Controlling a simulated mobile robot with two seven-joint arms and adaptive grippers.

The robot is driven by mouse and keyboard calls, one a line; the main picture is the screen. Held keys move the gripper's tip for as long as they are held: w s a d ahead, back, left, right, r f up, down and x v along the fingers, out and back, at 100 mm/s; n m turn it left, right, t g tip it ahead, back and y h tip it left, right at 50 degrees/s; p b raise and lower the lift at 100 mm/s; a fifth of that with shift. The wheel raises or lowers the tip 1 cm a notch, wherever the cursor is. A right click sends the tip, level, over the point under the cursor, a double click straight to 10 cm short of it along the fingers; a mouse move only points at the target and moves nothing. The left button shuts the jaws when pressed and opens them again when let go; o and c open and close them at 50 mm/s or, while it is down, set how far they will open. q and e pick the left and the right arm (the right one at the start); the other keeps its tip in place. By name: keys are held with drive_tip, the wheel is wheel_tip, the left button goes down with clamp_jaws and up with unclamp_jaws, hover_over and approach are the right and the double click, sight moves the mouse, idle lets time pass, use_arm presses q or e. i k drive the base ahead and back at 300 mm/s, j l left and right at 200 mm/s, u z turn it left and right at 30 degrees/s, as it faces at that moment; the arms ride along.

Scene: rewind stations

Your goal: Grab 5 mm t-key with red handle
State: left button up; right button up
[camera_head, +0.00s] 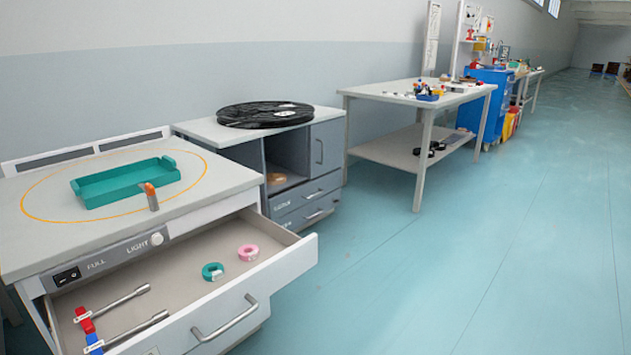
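A T-key with a red handle (85,319) lies in the open drawer (265,276) at the lower left. Its grey metal shaft points up and to the right from the handle. A second T-key with a blue handle (94,343) lies beside it, nearer the drawer front, with its shaft roughly parallel. A small white label shows on each handle, but its text is too small to read. The drawer front hides part of the blue-handled key. Neither of my grippers is in view.
A teal roll (212,271) and a pink roll (248,252) lie farther right in the drawer. A green tray (125,182) and a small orange-topped object (151,197) are on the worktop above. A black reel (265,114) lies on the adjacent cabinet. Open floor extends right.

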sight(85, 318)
drive_tip(key=u, duration=1.45)
